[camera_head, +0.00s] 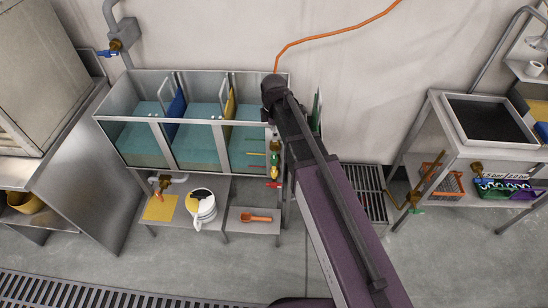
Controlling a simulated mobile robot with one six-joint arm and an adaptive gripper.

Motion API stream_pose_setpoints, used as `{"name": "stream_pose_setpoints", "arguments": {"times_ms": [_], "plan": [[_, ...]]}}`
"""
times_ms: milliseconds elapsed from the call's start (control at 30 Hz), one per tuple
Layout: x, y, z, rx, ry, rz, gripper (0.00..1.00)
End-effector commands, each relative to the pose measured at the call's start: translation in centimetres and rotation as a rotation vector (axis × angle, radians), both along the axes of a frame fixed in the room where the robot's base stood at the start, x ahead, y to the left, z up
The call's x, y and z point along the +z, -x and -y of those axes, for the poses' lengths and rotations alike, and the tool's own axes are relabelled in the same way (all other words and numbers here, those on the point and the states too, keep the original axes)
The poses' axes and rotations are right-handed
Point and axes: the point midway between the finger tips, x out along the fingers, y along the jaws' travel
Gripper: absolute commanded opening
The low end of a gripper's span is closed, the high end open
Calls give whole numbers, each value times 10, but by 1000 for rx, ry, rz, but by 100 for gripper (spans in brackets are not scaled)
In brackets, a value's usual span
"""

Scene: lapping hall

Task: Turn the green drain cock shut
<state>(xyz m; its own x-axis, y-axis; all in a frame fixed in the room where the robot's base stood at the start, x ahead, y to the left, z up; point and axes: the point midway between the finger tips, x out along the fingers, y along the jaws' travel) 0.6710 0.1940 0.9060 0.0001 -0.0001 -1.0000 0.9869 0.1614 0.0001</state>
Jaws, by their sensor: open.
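A small brass fitting (275,172) at the right end of the three-part tank has a green part (275,159) above and a red handle (273,184) below. Another green handle (416,211) shows low under the right-hand sink, by a brass pipe end. I cannot tell which green part is the drain cock, nor whether either is open or shut. My arm reaches up from the bottom to the tank's right end, close beside the brass fitting and partly covering that area. My gripper fingers do not show.
The tank (150,128) holds teal liquid, with blue (176,105) and yellow dividers (230,105). A grated stand (368,182) and the sink (490,118) stand right. Front floor is mostly clear.

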Motion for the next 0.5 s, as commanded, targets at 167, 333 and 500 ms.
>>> {"name": "stream_pose_setpoints", "arguments": {"times_ms": [167,333,500], "plan": [[-6,0,0,0,0,0,61],[-15,0,0,0,0,0,61],[-28,0,-1,0,0,0,61]]}}
